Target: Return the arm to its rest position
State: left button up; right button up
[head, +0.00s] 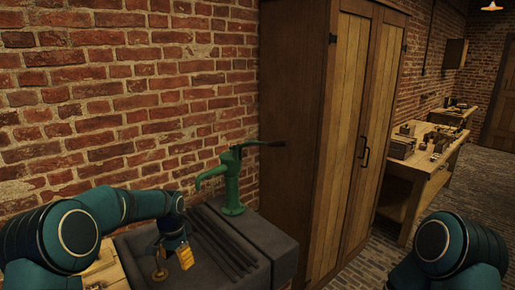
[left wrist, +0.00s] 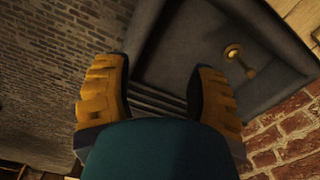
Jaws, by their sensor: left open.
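My left arm reaches in from the left in the head view, bent over a dark stone sink (head: 265,238). My left gripper (head: 184,258) points down over the sink's basin. In the left wrist view its two yellow-padded fingers (left wrist: 158,82) are spread apart with nothing between them. A small brass fitting (head: 158,273) shows beside the gripper in the basin; it also appears in the left wrist view (left wrist: 238,56), clear of the fingers. Part of my right arm shows at the lower right of the head view, but its gripper is out of view.
A green hand pump (head: 232,185) with a dark handle stands at the sink's back, near my left arm. A tall wooden cabinet (head: 335,140) stands right of the sink. A workbench (head: 425,165) with small items is farther back. Brick wall (head: 120,90) rises behind the sink.

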pick_arm(q)
jog(key=s+d+f+n+h+b, duration=0.1)
jog(key=s+d+f+h+b, duration=0.15)
jog(key=s+d+f, duration=0.55)
jog(key=s+d+f+n+h+b, duration=0.1)
jog(key=s+d+f+n+b, duration=0.2)
jog(key=f, duration=0.9)
jog(key=s+d+f+n+b, duration=0.1)
jog(key=s+f+n+b, duration=0.1)
jog(key=s+f, duration=0.3)
jog(key=s+d+f+n+t+b, duration=0.1)
jog(key=s+f, duration=0.3)
jog(key=s, duration=1)
jog(key=shift+d+f+n+t+b, duration=0.35)
jog(key=shift+d+n+b, duration=0.1)
jog(key=shift+b, duration=0.25)
pick_arm(e)
notch_tip(320, 180, down, 10)
jog(key=s, duration=0.2)
jog(key=shift+s+a+g, duration=0.15)
jog(key=shift+g, duration=0.15)
pick_arm(q)
jog(key=shift+h, duration=0.25)
pick_arm(e)
jog(key=shift+f, duration=0.1)
